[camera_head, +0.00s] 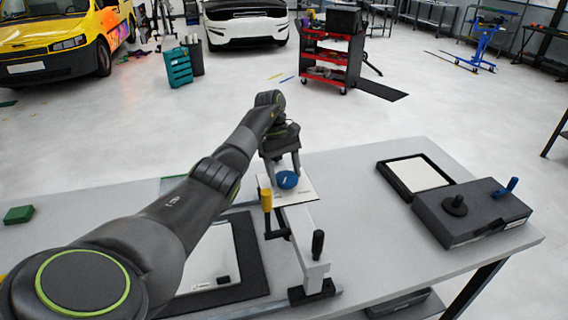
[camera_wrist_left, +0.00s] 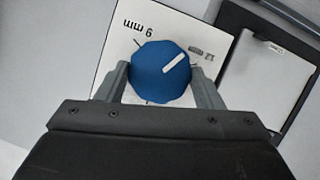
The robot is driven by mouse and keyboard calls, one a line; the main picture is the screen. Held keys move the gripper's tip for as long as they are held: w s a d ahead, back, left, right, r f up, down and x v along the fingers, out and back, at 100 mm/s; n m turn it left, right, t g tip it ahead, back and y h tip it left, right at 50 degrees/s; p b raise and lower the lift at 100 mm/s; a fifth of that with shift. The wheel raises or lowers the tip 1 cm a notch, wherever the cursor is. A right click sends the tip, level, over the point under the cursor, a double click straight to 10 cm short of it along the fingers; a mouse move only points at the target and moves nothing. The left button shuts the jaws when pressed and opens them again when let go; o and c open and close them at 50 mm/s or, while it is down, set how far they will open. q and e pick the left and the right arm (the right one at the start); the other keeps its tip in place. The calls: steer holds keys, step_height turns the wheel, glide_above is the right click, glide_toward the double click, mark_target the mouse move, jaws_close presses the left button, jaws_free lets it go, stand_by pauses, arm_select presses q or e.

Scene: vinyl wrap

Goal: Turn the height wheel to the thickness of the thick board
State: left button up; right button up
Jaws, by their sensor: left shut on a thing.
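The blue height wheel (camera_head: 288,180) sits on a white dial plate (camera_head: 309,188) at the far end of the white clamp-like device on the table. In the left wrist view the wheel (camera_wrist_left: 160,72) carries a white pointer line aimed to the upper right, towards a small, partly legible label. My right gripper is not in view. I cannot tell which board is the thick one.
A white sheet in a dark frame (camera_head: 258,262) lies left of the device. A yellow handle (camera_head: 266,199) and a black handle (camera_head: 317,244) rise from the device. A black-framed white board (camera_head: 383,167) and a dark box (camera_head: 470,236) with a blue lever stand right. A green block (camera_head: 18,214) lies far left.

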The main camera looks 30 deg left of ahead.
arm_select(q)
steer(key=m, duration=0.2)
steer(key=shift+w+d+m+g+y+p, duration=0.1)
steer(key=shift+m+g+y+p, duration=0.2)
steer(key=shift+m+g, duration=0.1)
steer(key=shift+w+m+g+y, duration=0.1)
steer(key=shift+m+g+y, duration=0.35)
steer(key=shift+m, duration=1.15)
steer(key=o, duration=1)
